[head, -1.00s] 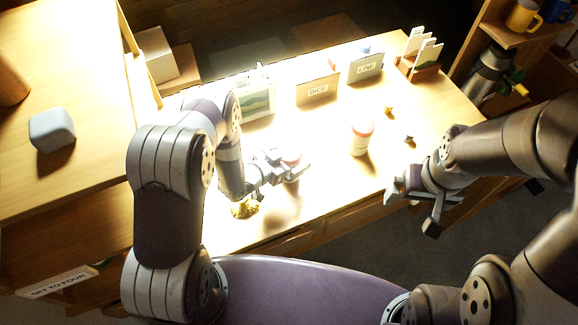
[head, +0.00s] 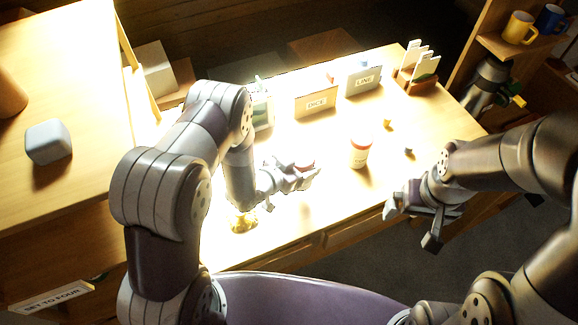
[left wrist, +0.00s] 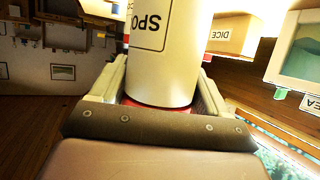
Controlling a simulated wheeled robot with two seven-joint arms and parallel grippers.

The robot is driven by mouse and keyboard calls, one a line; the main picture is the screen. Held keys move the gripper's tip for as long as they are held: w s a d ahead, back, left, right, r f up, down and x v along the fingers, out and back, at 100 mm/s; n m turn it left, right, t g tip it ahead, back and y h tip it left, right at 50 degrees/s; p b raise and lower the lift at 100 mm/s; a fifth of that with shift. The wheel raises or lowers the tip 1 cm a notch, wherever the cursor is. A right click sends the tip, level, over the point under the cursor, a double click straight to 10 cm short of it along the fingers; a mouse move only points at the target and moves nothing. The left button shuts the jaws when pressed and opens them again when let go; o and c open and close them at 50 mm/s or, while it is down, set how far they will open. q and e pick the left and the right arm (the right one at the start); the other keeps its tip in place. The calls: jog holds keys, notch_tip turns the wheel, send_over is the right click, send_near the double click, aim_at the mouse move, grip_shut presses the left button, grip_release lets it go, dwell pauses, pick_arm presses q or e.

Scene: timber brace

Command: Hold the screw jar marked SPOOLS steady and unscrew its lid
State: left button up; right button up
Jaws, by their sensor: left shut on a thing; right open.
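The white jar (left wrist: 170,60), its label showing "SPO" upside down, fills the middle of the left wrist view between my left gripper's fingers. Its red lid (left wrist: 128,101) shows at the fingers, at the end near the palm. In the head view my left gripper (head: 298,174) is shut at this lid (head: 305,163) above the table; the jar's body is mostly hidden there. I cannot tell whether its base touches the table. My right gripper (head: 412,222) is open and empty at the table's front right edge, apart from the jar.
A DICE box (head: 317,101) and LINE box (head: 364,80) stand behind. A brass object (head: 242,221) sits by my left arm.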

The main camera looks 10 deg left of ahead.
pick_arm(q)
jog(key=s+d+r, duration=0.2)
jog(key=d+r, duration=0.2)
jog(key=d, duration=0.3)
jog(key=shift+s+r+b, duration=0.3)
jog(key=shift+b, duration=0.15)
jog(key=shift+d, duration=0.1)
jog(key=o, duration=0.6)
jog(key=c, duration=0.7)
